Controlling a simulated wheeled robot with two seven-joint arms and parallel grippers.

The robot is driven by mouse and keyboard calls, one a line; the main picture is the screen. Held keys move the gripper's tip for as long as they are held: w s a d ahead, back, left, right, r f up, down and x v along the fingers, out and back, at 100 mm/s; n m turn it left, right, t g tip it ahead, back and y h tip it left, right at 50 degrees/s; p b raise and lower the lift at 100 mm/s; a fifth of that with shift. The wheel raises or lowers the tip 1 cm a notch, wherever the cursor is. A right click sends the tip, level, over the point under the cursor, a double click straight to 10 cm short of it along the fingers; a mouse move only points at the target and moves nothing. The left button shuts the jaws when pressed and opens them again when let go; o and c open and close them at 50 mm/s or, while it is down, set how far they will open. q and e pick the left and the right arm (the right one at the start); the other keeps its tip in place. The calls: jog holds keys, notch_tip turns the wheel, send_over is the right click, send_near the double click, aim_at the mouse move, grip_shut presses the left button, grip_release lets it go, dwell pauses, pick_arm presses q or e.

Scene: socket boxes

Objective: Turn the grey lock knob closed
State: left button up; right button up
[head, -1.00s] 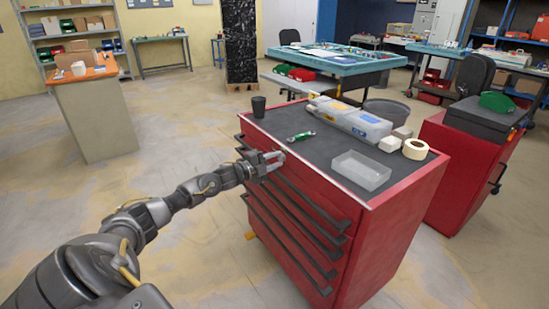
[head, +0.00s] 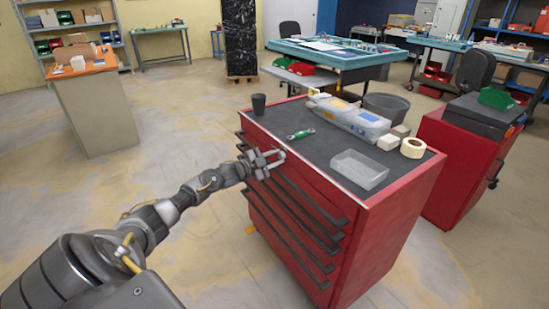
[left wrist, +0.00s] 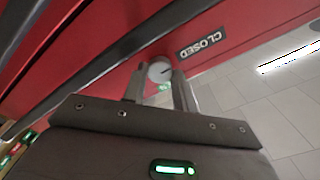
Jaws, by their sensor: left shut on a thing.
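The grey lock knob (left wrist: 160,70) shows in the left wrist view on the red cabinet front, between my two fingertips. A dark label reading CLOSED (left wrist: 201,45) sits up and to the right of it. A small green mark (left wrist: 164,87) shows just below the knob, partly hidden between the fingers. My left gripper (head: 273,164) is at the upper front of the red tool cabinet (head: 398,222), and its fingers (left wrist: 160,85) are shut on the knob. In the head view the knob is too small to make out. My right gripper is not in view.
Black drawer handles (head: 300,210) run along the cabinet front below my gripper. On its top are a dark cup (head: 259,104), a green-handled tool (head: 300,134), a clear tray (head: 359,170) and a tape roll (head: 413,148). Open floor lies left of the cabinet.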

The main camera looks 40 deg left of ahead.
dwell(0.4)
pick_arm(q)
jog(key=o, duration=1)
jog(key=shift+s, duration=0.15)
jog(key=shift+v, duration=5.3)
